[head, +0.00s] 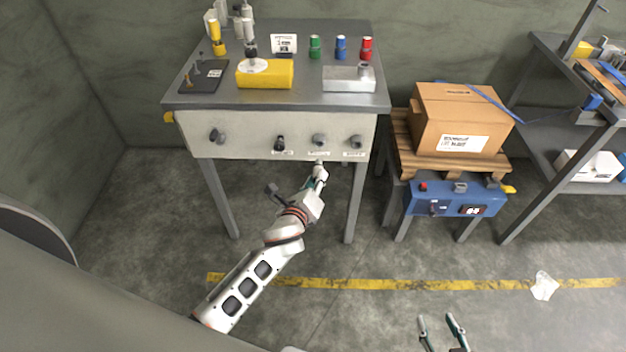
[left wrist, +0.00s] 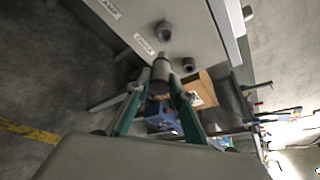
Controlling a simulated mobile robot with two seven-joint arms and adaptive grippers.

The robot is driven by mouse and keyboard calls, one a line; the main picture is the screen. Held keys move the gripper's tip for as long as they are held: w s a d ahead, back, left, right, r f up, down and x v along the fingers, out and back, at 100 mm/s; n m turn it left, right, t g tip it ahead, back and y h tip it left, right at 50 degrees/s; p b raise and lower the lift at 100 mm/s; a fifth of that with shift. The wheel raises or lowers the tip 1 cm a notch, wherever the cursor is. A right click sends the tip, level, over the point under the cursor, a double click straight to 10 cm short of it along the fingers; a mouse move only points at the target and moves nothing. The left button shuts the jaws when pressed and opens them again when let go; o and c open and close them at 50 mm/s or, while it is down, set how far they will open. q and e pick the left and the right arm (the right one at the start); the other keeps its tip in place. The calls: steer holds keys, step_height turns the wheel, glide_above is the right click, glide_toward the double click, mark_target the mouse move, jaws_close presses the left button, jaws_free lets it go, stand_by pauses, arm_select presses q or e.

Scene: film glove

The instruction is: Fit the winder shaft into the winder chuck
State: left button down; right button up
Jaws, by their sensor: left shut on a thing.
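My left gripper (head: 319,178) is shut on a short grey cylinder, which looks like the winder shaft (head: 319,166). It is below and in front of the table's pale front panel. In the left wrist view the shaft (left wrist: 161,70) stands between the two fingertips (left wrist: 160,88), its free end toward the panel. Dark round fittings stick out of the panel, one (head: 319,140) above the shaft and another (head: 356,141) to its right. The labels are too small to tell surely which is the winder chuck. The shaft appears apart from both. My right gripper (head: 440,330) is open and empty, low over the floor.
The grey table (head: 300,98) carries a yellow block (head: 265,74), a metal block (head: 349,80) and coloured bottles. More fittings (head: 280,143) stick out at the panel's left. A carton (head: 460,120) on a pallet and a blue box (head: 457,200) stand to the right.

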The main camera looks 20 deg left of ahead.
mark_target(315, 168)
arm_select(q)
steer(key=shift+w+a, duration=0.25)
steer(key=shift+w, duration=0.65)
steer(key=shift+w+a, duration=0.3)
steer(key=shift+w, duration=0.65)
steer(key=shift+w+a, duration=0.25)
steer(key=shift+w, duration=0.65)
steer(key=shift+w+a, duration=0.25)
steer(key=shift+w, duration=0.6)
steer(key=shift+w+a, duration=0.25)
steer(key=shift+w, duration=0.6)
stand_by(0.5)
steer(key=c, duration=1.7)
jaws_free()
steer(key=shift+s, duration=0.1)
steer(key=v, duration=1.2)
